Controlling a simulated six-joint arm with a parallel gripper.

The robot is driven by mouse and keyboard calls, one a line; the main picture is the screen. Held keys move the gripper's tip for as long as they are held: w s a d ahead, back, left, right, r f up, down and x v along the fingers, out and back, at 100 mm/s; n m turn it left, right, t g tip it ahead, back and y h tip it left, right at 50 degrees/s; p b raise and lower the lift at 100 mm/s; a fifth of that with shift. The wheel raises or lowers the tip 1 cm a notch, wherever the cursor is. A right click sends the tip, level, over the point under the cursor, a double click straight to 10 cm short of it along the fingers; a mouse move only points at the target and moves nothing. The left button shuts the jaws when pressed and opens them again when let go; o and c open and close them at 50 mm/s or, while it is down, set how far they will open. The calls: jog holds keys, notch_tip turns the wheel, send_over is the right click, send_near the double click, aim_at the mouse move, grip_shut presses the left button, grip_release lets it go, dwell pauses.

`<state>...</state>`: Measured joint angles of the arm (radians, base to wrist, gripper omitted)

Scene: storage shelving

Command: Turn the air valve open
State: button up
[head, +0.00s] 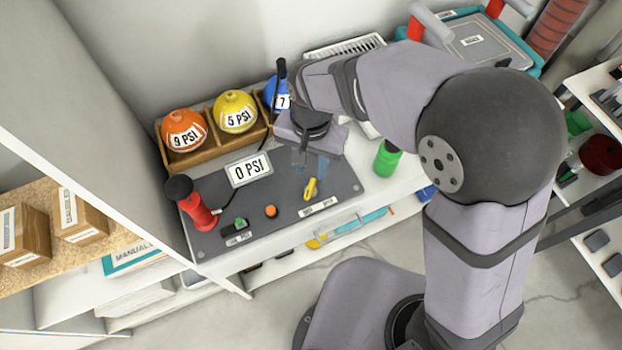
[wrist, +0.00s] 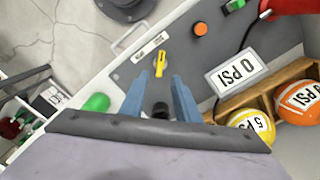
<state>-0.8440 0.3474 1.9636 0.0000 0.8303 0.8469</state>
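The yellow valve handle (head: 311,188) stands on the dark grey panel (head: 345,187), just behind a white label strip (head: 318,206) whose text is too small to read. It also shows in the wrist view (wrist: 160,63), just beyond my fingertips. My gripper (head: 312,166) points down over the panel, a little behind the handle. In the wrist view my gripper's (wrist: 160,79) two blue fingers are apart, with the handle roughly in line with the gap. Neither finger visibly touches it. A sign on the panel (head: 249,169) reads 0 PSI.
A red pump (head: 195,206), a green switch (head: 239,224) and an orange button (head: 270,211) are on the panel's left. A wooden box (head: 207,158) holds balls marked 9 PSI and 5 PSI and a blue one. A green bottle (head: 386,160) stands to the right.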

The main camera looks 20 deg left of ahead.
aim_at(311, 185)
jog(key=shift+f+p, duration=0.35)
jog(key=shift+f, duration=3.25)
grip_shut()
